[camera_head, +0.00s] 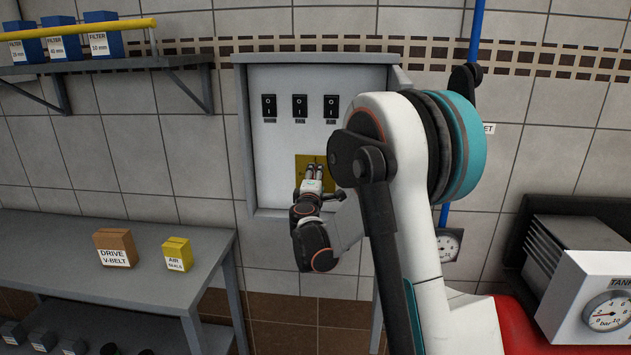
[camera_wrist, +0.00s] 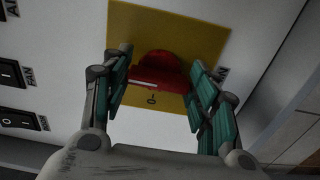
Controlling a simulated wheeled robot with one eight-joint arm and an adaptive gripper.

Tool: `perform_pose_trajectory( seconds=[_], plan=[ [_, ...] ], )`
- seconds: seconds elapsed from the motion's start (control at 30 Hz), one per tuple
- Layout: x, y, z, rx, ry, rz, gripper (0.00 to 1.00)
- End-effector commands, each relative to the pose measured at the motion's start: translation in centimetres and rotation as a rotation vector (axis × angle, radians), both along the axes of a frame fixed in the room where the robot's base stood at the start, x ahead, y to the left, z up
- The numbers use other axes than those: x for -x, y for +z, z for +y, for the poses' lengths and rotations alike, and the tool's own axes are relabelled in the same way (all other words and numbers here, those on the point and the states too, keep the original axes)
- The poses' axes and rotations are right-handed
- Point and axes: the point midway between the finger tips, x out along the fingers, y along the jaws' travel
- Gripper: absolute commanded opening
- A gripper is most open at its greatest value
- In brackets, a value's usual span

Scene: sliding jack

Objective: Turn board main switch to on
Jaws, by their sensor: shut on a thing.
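The main switch is a red rotary knob (camera_wrist: 160,68) on a yellow square plate (camera_wrist: 211,40). A white line on the knob runs sideways in the wrist view, and a "0" mark shows on the plate just below it. My gripper (camera_head: 313,170) is at the plate (camera_head: 300,160) on the white board (camera_head: 270,150), hiding the knob in the head view. In the wrist view my gripper's teal finger pads (camera_wrist: 162,74) are on both sides of the knob, shut on it. Any "on" mark is not visible.
A row of black rocker switches (camera_head: 300,106) sits above the plate. The board's raised grey frame (camera_head: 245,140) surrounds it. A grey table (camera_head: 60,240) with a brown box (camera_head: 115,247) and a yellow box (camera_head: 177,254) stands left. A tank gauge (camera_head: 607,312) is at lower right.

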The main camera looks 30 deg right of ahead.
Motion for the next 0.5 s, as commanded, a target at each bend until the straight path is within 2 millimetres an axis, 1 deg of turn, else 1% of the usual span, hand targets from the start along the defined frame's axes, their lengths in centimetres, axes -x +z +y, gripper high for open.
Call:
perform_pose_trajectory(
  seconds=[0.03, 0.07, 0.1, 0.5],
  plan=[
    [0.05, -0.07, -0.02, -0.003, -0.001, -0.001, 0.58],
    [0.05, -0.07, -0.02, -0.002, -0.001, 0.000, 0.65],
    [0.05, -0.07, -0.02, -0.002, -0.001, 0.000, 0.74],
    [0.17, -0.02, 0.12, -0.001, 0.000, -0.001, 0.74]
  ],
)
